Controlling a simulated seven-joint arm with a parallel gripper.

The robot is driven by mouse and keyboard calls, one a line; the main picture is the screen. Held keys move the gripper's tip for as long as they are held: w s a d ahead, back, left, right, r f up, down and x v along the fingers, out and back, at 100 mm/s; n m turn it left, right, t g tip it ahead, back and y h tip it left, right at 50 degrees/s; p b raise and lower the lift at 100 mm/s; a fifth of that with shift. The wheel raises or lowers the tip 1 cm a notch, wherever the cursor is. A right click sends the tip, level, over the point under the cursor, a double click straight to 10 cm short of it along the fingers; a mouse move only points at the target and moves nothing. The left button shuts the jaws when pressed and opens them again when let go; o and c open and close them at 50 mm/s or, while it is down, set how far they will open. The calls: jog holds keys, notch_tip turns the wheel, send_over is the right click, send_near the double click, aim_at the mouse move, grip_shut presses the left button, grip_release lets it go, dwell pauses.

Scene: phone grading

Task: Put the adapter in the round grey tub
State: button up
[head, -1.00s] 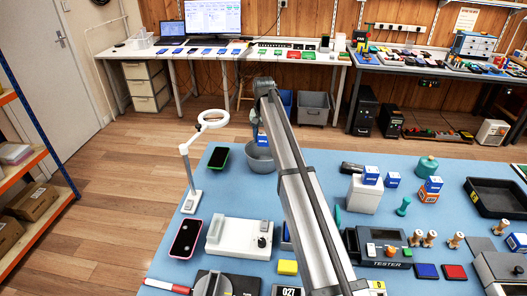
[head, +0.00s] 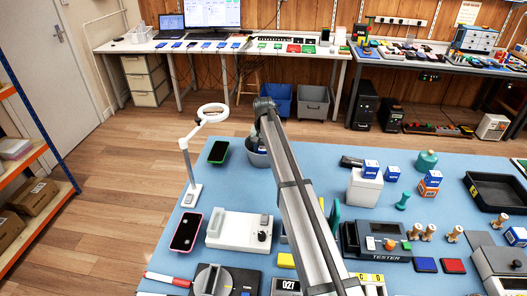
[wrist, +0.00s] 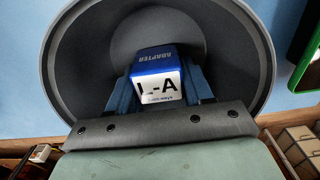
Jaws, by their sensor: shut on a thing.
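The adapter (wrist: 158,66), a small blue and white box marked "L-A", is between the fingers of my gripper (wrist: 161,88) in the wrist view. My gripper is shut on it. The round grey tub (wrist: 83,62) surrounds the adapter in that view, with its dark inner wall and rim around the fingers. In the head view the tub (head: 255,158) stands at the back left of the blue table, partly hidden behind my arm. The adapter and fingertips are hidden in the head view. Whether the adapter touches the tub's floor I cannot tell.
A white ring lamp (head: 212,113) stands further left. A white box (head: 364,188) with a blue box on top stands to the right.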

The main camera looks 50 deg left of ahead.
jog(key=shift+f, duration=0.1)
jog(key=o, duration=1)
notch_tip(320, 180, up, 12)
jog(key=shift+r, duration=0.15)
dwell(0.3)
